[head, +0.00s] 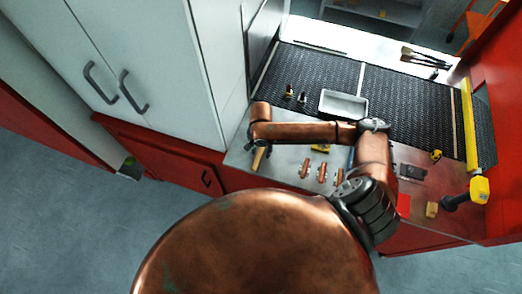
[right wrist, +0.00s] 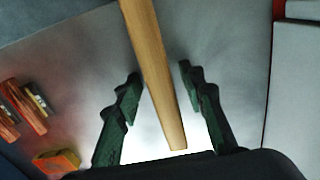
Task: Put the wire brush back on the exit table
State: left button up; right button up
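A pale wooden handle (right wrist: 152,65), apparently the wire brush, runs between my right gripper's fingers (right wrist: 159,70) in the right wrist view. Gaps show on both sides of it, so the fingers are open and not pressing on it. Its upper end runs out of frame, so no bristles show. In the head view the handle (head: 258,158) shows at the left end of the grey metal table (head: 285,178), below my right wrist, which hides most of the gripper. I cannot tell whether this table is the exit table. My left gripper is not in view.
The black mesh belt (head: 395,98) lies behind the table and carries a grey tray (head: 343,104) and two small parts. Copper-coloured pieces (head: 322,172), a yellow drill (head: 478,190) and a red block (head: 403,205) lie right of the handle. White cabinets (head: 150,60) stand close at left.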

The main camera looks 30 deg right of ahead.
aim_at(261, 150)
notch_tip(261, 150, up, 12)
jog(key=shift+r, duration=0.15)
dwell(0.5)
